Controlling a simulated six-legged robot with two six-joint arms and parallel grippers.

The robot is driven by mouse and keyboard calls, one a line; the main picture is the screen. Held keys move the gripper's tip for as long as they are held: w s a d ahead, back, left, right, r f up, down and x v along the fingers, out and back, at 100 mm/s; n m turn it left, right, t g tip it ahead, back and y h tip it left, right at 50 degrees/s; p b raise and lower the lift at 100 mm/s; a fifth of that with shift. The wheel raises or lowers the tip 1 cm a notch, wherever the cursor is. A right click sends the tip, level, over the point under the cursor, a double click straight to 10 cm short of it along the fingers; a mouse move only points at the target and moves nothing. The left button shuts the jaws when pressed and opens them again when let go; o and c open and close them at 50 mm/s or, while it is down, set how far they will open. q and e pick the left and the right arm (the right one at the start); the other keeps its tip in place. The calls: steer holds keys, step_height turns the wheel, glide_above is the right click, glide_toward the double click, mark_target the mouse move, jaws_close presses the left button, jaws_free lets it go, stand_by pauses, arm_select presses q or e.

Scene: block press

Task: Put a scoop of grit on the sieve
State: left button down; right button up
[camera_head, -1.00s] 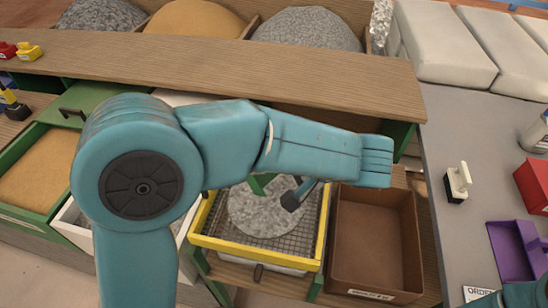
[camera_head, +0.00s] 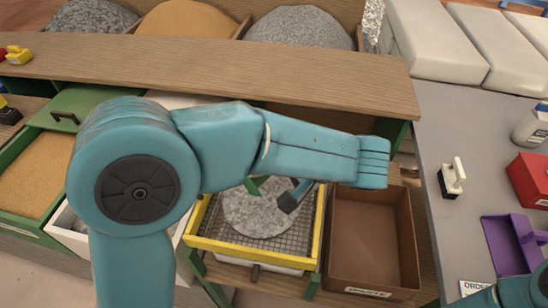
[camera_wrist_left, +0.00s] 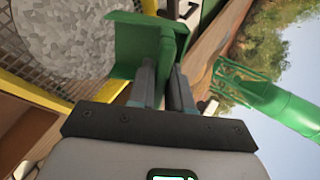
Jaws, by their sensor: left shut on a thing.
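The sieve (camera_head: 320,222) is a yellow frame with wire mesh, below the middle of the head view. A round, flat heap of grey grit (camera_head: 262,213) lies on its mesh; the heap also shows in the wrist view (camera_wrist_left: 70,35). My left gripper (camera_wrist_left: 165,75) is shut on a green scoop (camera_wrist_left: 135,45), close to the heap. In the head view my arm hides most of the gripper, and only a bit of the scoop (camera_head: 256,184) shows. I cannot tell whether the scoop holds grit. My right gripper is not in view.
A brown box (camera_head: 372,240) stands right of the sieve, and a drawer of tan grit (camera_head: 38,172) is at left. A wooden shelf (camera_head: 220,72) crosses behind, with heaps beyond it. The grey table (camera_head: 437,130) at right holds a red box (camera_head: 532,178) and a purple holder (camera_head: 500,245).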

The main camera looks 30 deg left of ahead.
arm_select(q)
steer(key=shift+r+h+p, duration=0.3)
steer(key=shift+r+p, duration=0.05)
steer(key=shift+p, duration=0.05)
step_height(320, 180, up, 4)
steer(key=g+h+p, duration=0.1)
steer(key=h+p, duration=0.3)
steer(key=g+h+p, duration=0.1)
steer(key=h+p, duration=0.3)
steer(key=p, duration=0.1)
steer(key=shift+a+r, duration=0.15)
steer(key=shift+r, duration=0.05)
steer(key=shift+g+h+p, duration=0.3)
steer(key=shift+h, duration=0.5)
steer(key=shift+f, duration=0.1)
